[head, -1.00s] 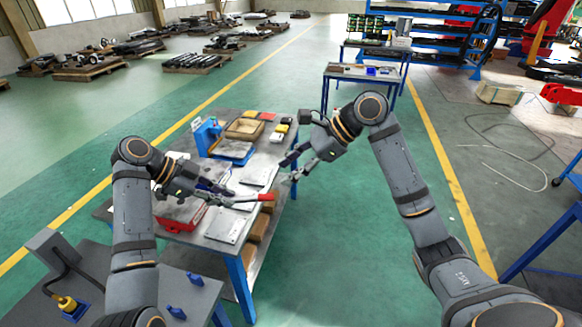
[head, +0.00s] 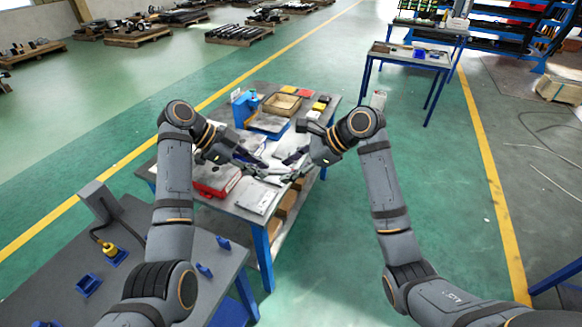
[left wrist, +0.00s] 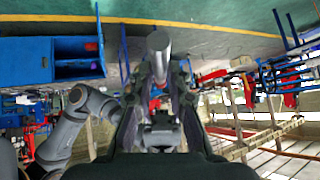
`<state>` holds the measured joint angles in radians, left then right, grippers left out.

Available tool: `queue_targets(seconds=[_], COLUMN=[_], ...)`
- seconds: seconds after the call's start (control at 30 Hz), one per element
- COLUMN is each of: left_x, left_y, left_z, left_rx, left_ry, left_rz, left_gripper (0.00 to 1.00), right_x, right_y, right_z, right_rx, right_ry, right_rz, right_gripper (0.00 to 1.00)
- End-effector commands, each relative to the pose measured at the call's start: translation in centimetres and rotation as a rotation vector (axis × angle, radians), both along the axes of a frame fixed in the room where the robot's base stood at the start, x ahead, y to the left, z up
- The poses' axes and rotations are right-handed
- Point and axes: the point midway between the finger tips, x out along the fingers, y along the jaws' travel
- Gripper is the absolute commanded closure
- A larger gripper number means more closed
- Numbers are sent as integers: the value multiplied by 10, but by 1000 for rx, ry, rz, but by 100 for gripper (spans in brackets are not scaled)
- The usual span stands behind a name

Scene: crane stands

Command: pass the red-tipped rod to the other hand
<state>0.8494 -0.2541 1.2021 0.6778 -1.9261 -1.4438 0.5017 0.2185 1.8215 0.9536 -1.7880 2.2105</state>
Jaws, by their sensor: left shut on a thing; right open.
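The rod (head: 271,175) is held out to the right by my left gripper (head: 258,168), which is shut on it over the workbench. A grey round end of the rod (left wrist: 158,44) shows between the fingers in the left wrist view. The rod's red tip is not clear in the head view; it seems hidden at my right gripper. My right gripper (head: 291,168) is open, with its fingers at the rod's right end. I cannot tell whether they touch it.
The workbench (head: 228,204) carries a red box (head: 212,184), a light flat plate (head: 257,197), a blue stand (head: 246,108) and a brown tray (head: 282,103). A dark table (head: 160,262) with blue holders stands in front at left.

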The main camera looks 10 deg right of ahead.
Motion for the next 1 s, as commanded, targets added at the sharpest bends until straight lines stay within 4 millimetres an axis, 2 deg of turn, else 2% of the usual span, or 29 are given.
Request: queue_targets(seconds=[0.23,0.57,0.77,0.8,1.0], left_x=[0,0,0,0,0], left_y=[0,0,0,0,0], left_z=[1,1,1,1,1], left_rx=[-1,-1,-1,-1,-1], left_ry=[-1,-1,0,0,0], left_rz=[0,0,-1,-1,-1], left_gripper=[100,100,100,81,57], right_x=[0,0,1,1,1], right_y=[1,1,0,1,1], right_z=[-1,-1,-1,0,0], right_rx=[0,0,0,0,0], right_ry=[0,0,-1,-2,-2], right_rz=[0,0,-1,-1,-1], right_gripper=[57,100,100,100,100])
